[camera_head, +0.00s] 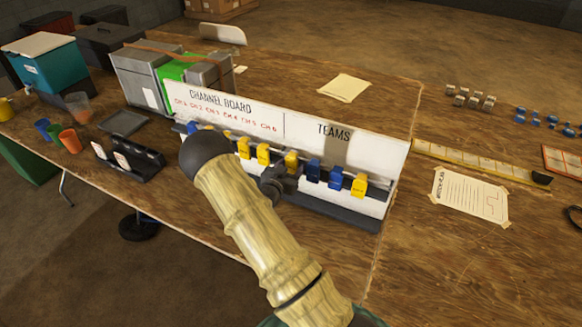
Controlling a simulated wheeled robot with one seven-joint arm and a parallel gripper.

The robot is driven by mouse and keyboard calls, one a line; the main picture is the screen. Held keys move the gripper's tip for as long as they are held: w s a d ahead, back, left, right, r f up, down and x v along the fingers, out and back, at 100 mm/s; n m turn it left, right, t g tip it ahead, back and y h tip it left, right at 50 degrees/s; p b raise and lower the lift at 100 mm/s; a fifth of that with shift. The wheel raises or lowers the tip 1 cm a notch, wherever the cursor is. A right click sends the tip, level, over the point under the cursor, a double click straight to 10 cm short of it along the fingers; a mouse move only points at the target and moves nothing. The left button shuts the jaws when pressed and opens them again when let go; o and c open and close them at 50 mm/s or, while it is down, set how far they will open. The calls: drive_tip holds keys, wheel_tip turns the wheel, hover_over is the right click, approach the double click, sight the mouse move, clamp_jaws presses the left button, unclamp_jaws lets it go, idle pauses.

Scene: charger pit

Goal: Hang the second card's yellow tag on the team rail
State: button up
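The white board (370,150) reads CHANNEL BOARD on its left part and TEAMS on its right. A rail with tags runs along its front. Yellow tags (263,154) hang on the channel side. Another yellow tag (291,159) is at the divider, close above my gripper (280,183). My gripper is dark, in front of the rail and partly behind my arm; its fingers are unclear. Two pale cards (122,159) stand in a black holder (146,165).
A paper sheet (470,195), a yellow strip (480,162) and small blue and pale pieces (540,120) lie right. The table's front edge is close below the board.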

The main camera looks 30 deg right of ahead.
drive_tip(key=shift+o, duration=0.7)
drive_tip(key=shift+s+a, duration=0.3)
drive_tip(key=shift+a, duration=0.15)
drive_tip(key=b+v, duration=0.3)
drive_tip(key=v, duration=1.3)
drive_tip(key=shift+s, duration=0.15)
drive_tip(key=shift+a, duration=0.1)
